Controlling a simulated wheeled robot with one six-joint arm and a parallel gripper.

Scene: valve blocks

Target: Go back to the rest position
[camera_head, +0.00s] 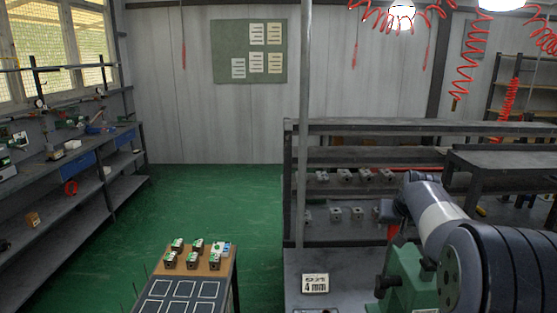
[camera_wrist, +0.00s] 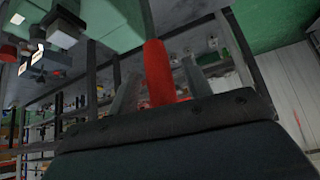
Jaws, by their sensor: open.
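My arm reaches in from the lower right in the head view, and its end is by the grey shelf behind the bench. My gripper (camera_wrist: 160,78) shows in the wrist view as two grey fingers standing apart, with a red upright piece between them. I cannot tell whether that red piece belongs to the gripper or stands beyond it. I see no valve block held. Several valve blocks (camera_head: 192,260) with green or white tops stand on a brown board on the small table at the lower middle of the head view, away from my gripper.
The small table's near end (camera_head: 180,297) has white outlined squares, bare. Grey blocks (camera_head: 345,214) sit on the shelf behind. A long workbench (camera_head: 70,160) lines the left wall. Green floor (camera_head: 225,200) lies open between.

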